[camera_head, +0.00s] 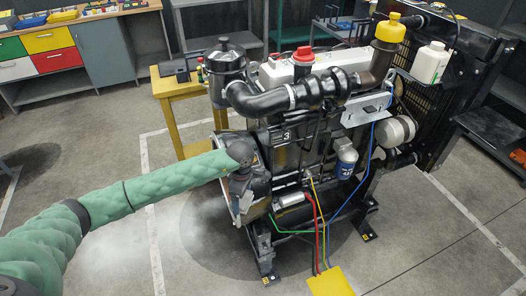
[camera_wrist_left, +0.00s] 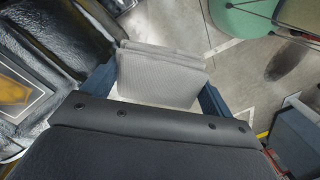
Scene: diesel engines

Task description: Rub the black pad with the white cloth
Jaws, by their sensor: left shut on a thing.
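My left gripper (camera_head: 246,192) is at the left end of the diesel engine (camera_head: 300,140), low on its side. In the left wrist view, the folded white cloth (camera_wrist_left: 160,75), pale grey in this light, is held between the two dark blue fingers of the left gripper (camera_wrist_left: 158,88). Dark, glossy engine surfaces (camera_wrist_left: 62,32) lie left of the cloth in that view; I cannot tell whether the cloth touches them. I cannot make out the black pad for certain in either view. The right gripper is not in view.
A yellow stand (camera_head: 178,88) is behind the engine's left end. A white bottle (camera_head: 430,62) stands at the upper right by the radiator. Coloured cables run to a yellow box (camera_head: 331,282) at the front. The floor (camera_head: 110,120) left of the engine is clear.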

